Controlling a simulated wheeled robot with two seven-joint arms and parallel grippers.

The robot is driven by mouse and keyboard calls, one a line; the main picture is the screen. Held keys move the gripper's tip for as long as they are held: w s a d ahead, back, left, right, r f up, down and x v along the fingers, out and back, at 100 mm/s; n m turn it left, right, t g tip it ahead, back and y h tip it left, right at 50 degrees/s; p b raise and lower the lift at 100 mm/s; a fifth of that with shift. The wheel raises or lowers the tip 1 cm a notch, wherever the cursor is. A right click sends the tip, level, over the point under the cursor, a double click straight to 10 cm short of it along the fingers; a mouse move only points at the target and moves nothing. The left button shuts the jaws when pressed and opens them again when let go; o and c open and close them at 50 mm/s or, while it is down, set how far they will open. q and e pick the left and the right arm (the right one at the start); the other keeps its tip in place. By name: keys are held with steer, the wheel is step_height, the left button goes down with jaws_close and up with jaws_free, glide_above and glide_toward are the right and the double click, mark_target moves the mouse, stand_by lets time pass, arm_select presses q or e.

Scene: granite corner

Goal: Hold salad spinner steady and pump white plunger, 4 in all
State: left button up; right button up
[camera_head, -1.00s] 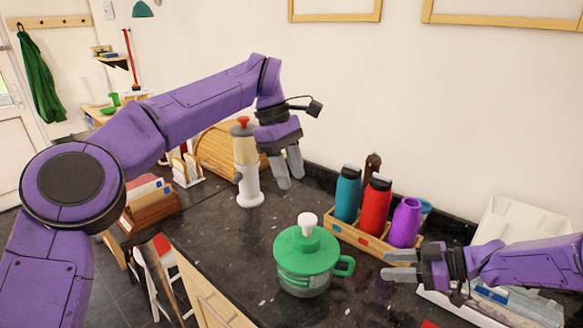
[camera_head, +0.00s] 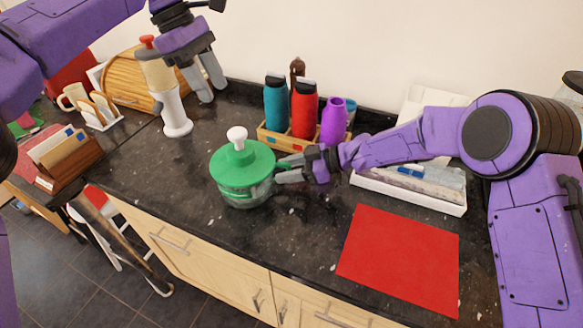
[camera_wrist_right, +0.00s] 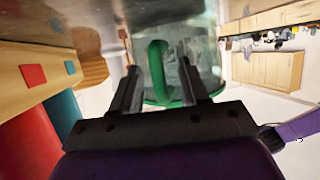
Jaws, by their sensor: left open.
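The salad spinner (camera_head: 242,174) stands upright on the dark counter, with a green lid and a clear body. Its white plunger (camera_head: 237,136) stands up from the middle of the lid. My right gripper (camera_head: 283,170) is at the spinner's right side, by the handle. In the right wrist view the green handle (camera_wrist_right: 158,70) lies between its two parted fingers, with gaps showing on both sides. My left gripper (camera_head: 210,88) is open and empty, above the counter behind and left of the spinner, fingers pointing down.
A wooden crate (camera_head: 270,140) with teal, red and purple bottles stands behind the spinner. A white pepper-mill-like dispenser (camera_head: 172,110) with a red top is beside my left gripper. A white tray (camera_head: 420,194) and a red mat (camera_head: 400,258) lie at the right. Counter in front is clear.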

jaws_close()
arm_select(q)
jaws_close()
stand_by(1.4)
